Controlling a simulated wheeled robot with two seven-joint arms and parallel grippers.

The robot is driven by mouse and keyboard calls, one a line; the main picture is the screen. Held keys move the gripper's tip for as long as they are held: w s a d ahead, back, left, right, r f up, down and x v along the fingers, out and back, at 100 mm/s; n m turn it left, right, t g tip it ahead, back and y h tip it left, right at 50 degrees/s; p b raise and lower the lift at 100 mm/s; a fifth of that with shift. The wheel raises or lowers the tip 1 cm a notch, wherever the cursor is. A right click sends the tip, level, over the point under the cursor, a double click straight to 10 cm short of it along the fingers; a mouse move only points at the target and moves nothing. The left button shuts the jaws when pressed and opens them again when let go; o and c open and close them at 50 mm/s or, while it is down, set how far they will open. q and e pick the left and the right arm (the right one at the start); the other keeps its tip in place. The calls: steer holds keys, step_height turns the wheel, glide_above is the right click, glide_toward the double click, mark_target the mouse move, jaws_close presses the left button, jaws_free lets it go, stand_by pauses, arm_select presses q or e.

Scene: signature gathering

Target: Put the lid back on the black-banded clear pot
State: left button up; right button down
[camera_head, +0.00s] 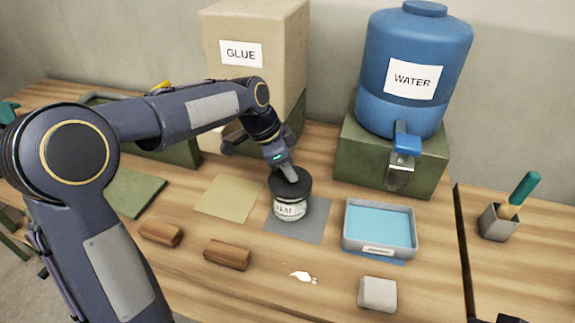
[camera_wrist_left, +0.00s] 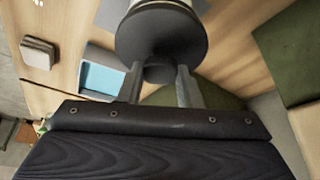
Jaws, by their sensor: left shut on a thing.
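The clear pot (camera_head: 290,209), with a white label, stands upright on a grey mat (camera_head: 313,221) in the middle of the table. Its black round lid (camera_head: 291,184) is level over the mouth; I cannot tell whether it is fully seated. My left gripper (camera_head: 288,174) reaches down from above and is shut on the lid's knob. In the left wrist view the fingers (camera_wrist_left: 160,82) close on the knob (camera_wrist_left: 159,73), with the lid disc (camera_wrist_left: 160,38) beyond it and the pale pot (camera_wrist_left: 166,4) behind. The black band is not clear.
A grey tray (camera_head: 348,240) with blue inside lies right of the pot. A blue water tank (camera_head: 412,50) and tan glue container (camera_head: 262,20) stand behind. Brown blocks (camera_head: 228,254) and a pale block (camera_head: 377,294) lie in front, near a white spill (camera_head: 303,276).

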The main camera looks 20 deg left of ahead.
arm_select(q)
steer(key=shift+f, duration=0.1)
stand_by(0.7)
steer(key=o, duration=1.5)
steer(key=shift+r+p, duration=2.85)
steer(key=shift+r, duration=0.7)
jaws_close()
